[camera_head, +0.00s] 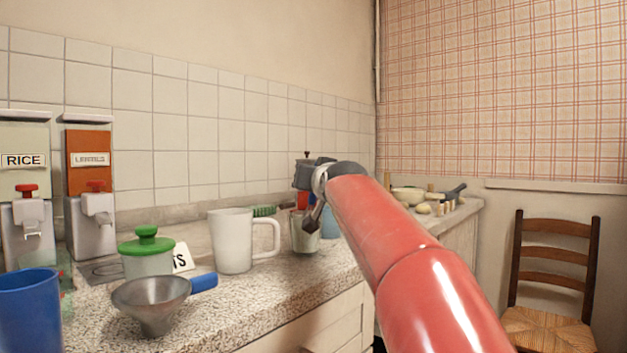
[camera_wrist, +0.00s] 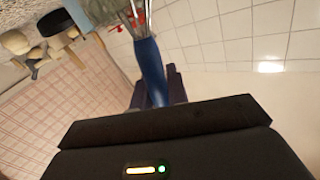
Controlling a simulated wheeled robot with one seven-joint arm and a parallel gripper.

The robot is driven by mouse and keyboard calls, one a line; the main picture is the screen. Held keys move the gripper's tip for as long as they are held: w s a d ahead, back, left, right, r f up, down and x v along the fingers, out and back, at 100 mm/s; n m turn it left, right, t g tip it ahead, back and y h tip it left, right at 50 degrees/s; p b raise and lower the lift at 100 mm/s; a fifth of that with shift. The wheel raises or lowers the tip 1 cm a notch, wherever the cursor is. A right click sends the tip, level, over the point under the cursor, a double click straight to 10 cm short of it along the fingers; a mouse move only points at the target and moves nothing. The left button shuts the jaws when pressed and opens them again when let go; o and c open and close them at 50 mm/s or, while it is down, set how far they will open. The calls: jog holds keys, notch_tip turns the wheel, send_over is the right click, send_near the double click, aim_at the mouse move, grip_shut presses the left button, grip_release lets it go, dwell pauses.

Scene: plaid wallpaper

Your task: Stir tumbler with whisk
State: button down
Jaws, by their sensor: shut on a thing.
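My gripper (camera_wrist: 158,82) is shut on the blue handle of the whisk (camera_wrist: 150,62) in the wrist view. The whisk's wire end (camera_wrist: 134,14) points away from the gripper, toward the top edge. In the head view my gripper (camera_head: 314,195) is over the counter, just above a greyish tumbler (camera_head: 304,238) that stands upright behind the white mug. My arm hides part of that area. I cannot tell in the head view whether the wires are inside the tumbler. A pale blue shape at the top of the wrist view is cut off and unclear.
On the counter (camera_head: 262,289) stand a white mug (camera_head: 232,241), a grey funnel (camera_head: 150,300), a green-lidded jar (camera_head: 147,262) and a blue cup (camera_head: 28,310). Two dispensers are at the left. A wooden chair (camera_head: 553,265) is at the right.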

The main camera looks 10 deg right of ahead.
notch_tip(320, 180, up, 8)
jog(key=d+p, duration=0.1)
jog(key=p, duration=0.6)
jog(key=shift+d+r, duration=0.2)
jog(key=shift+d, duration=0.1)
jog(key=shift+w, duration=0.1)
dwell(0.8)
